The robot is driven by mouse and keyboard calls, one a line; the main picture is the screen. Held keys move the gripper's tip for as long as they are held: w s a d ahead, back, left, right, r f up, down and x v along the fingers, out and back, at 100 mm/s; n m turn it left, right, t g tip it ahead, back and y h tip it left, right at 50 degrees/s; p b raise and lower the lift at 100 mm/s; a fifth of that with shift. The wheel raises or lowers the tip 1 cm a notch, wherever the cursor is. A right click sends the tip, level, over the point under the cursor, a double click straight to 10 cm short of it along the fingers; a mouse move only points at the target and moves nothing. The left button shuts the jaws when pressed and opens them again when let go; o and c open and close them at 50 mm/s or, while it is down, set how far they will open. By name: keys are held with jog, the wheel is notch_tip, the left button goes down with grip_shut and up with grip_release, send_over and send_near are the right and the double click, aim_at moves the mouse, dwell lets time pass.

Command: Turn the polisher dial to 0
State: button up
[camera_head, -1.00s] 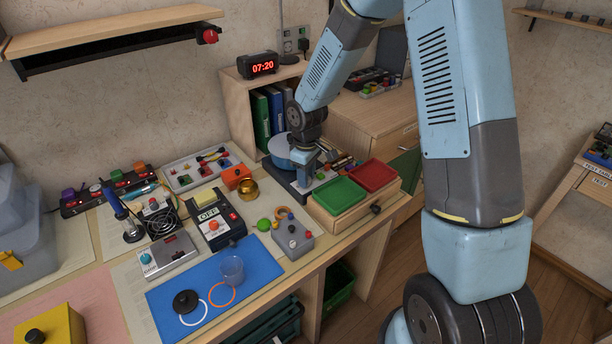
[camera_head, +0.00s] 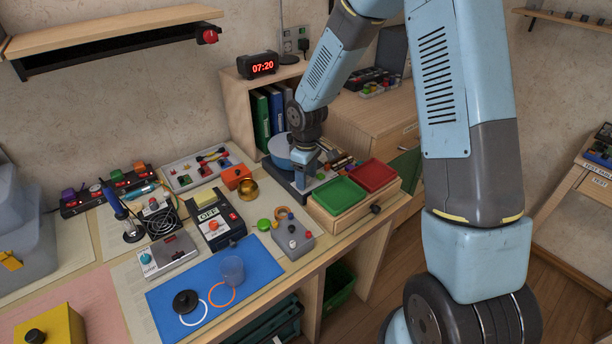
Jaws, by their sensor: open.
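A machine with a round blue-grey bowl or disc (camera_head: 280,151) on a dark base stands at the back right of the bench, and looks like the polisher. My gripper (camera_head: 304,180) points down over the right part of this machine, close beside the round part. Its jaws are open, but the fingertips are small and hard to make out. I cannot see the polisher's dial or its setting; the gripper and wrist cover that side. I cannot tell whether the gripper touches the machine.
Green (camera_head: 339,191) and red (camera_head: 371,175) trays sit on a wooden drawer box right of the gripper. An orange block (camera_head: 236,177) and a brass cup (camera_head: 248,190) stand to its left. A black box marked OFF (camera_head: 216,219) and a blue mat (camera_head: 205,289) lie nearer.

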notch_tip(320, 180, up, 14)
jog(key=shift+f, duration=0.15)
dwell(0.5)
jog(key=s+d+r+m+t, duration=0.1)
jog(key=s+d+r+m, duration=0.2)
jog(key=s+d+r, duration=0.3)
jog(key=s+d+r+m+t, duration=0.2)
jog(key=s+d+r, duration=0.25)
jog(key=r, duration=0.35)
jog(key=s+d+r+m+t, duration=0.1)
jog(key=s+d+r+m, duration=0.1)
jog(key=s, duration=0.5)
jog(key=s+d+r+m+t, duration=0.1)
jog(key=s+d+r+m, duration=0.2)
jog(key=s+d, duration=0.3)
jog(key=shift+s+m+t, duration=0.3)
jog(key=shift+s+m, duration=0.4)
jog(key=shift+s, duration=0.35)
